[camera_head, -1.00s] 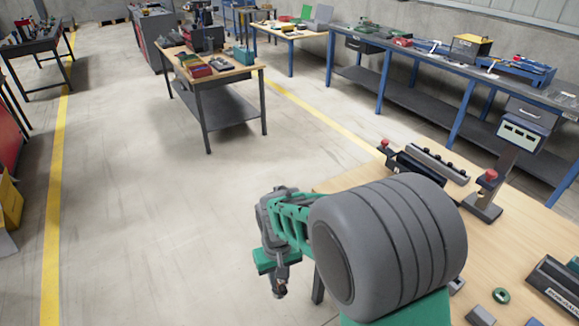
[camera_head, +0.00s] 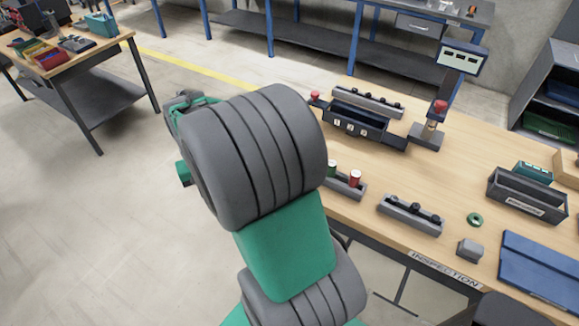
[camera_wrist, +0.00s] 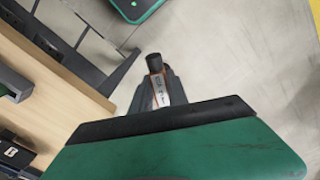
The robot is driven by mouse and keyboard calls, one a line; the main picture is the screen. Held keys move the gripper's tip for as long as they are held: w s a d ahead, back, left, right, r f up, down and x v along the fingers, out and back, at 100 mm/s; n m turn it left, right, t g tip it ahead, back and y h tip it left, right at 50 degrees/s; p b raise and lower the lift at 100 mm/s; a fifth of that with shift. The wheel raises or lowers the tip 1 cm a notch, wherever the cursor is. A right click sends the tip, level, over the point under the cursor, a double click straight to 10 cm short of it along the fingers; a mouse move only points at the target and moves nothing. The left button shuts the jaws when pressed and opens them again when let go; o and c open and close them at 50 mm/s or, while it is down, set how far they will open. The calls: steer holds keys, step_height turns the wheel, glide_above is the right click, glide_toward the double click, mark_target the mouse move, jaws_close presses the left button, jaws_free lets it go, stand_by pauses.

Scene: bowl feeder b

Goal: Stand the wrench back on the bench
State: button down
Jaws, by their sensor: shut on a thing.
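My gripper (camera_wrist: 156,98) is seen end-on in the wrist view, shut on a slim piece, apparently the wrench (camera_wrist: 154,63). A dark round end and coppery and silver parts of it show between the fingers; the rest is hidden. The gripper is over the floor, beside the bench edge.
On the bench are a black numbered bin (camera_head: 350,126), a red-topped post (camera_head: 428,132), a grey rack (camera_head: 410,214), a green ring (camera_head: 475,219), a grey block (camera_head: 470,250), an open box (camera_head: 527,195) and a blue folder (camera_head: 540,268). Bare wood lies between them.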

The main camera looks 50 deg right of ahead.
steer(key=s+d+r+m+b, duration=0.2)
steer(key=s+d+r+m, duration=0.1)
steer(key=d, duration=0.5)
steer(key=s+d+r+m+b, duration=0.1)
steer(key=s+d+r+m, duration=0.15)
steer(key=d, duration=0.55)
steer(key=s+d+r+m+b, duration=0.1)
steer(key=s+d+r+m, duration=0.25)
steer(key=s, duration=0.35)
steer(key=s+d+r+m+b, duration=0.2)
steer(key=s+d+r+m, duration=0.1)
steer(key=s+d, duration=0.25)
steer(key=w+d+f+p, duration=0.1)
steer(key=w+f, duration=0.3)
steer(key=w+f+p, duration=0.2)
steer(key=w+f, duration=0.2)
steer(key=w+d+f+p, duration=0.1)
steer(key=w+f, duration=0.3)
steer(key=shift+w+d+f, duration=0.3)
steer(key=shift+w, duration=0.05)
steer(key=shift+f, duration=0.35)
steer(key=c, duration=1.3)
jaws_free()
